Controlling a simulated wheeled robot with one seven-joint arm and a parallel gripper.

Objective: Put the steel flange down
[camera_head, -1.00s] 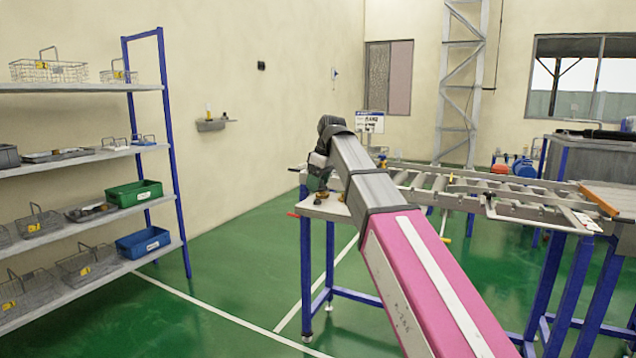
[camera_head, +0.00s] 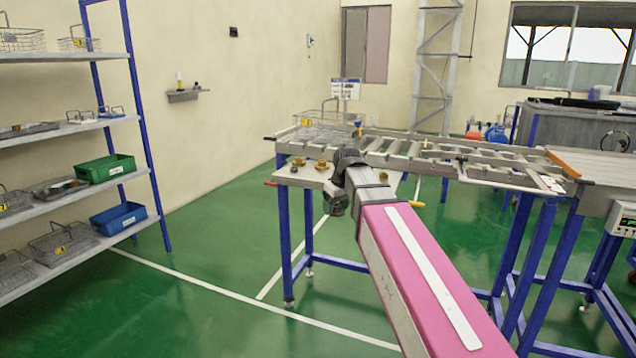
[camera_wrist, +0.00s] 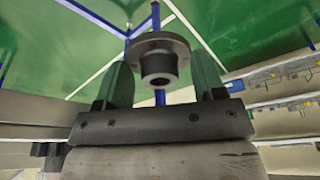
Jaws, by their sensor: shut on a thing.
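The steel flange (camera_wrist: 162,47), a grey disc with a round hub, is between the fingers of my gripper (camera_wrist: 160,75) in the wrist view. My gripper is shut on it, and green floor shows beyond. In the head view, the end of my arm (camera_head: 342,190) is in front of the blue-legged table's front edge. The flange cannot be made out there.
Several brass-coloured parts (camera_head: 321,165) sit on the light tabletop (camera_head: 290,178) at the table's left end. A wire basket (camera_head: 325,132) stands behind them. A roller conveyor (camera_head: 440,150) runs to the right. Shelves with bins (camera_head: 105,168) stand at left.

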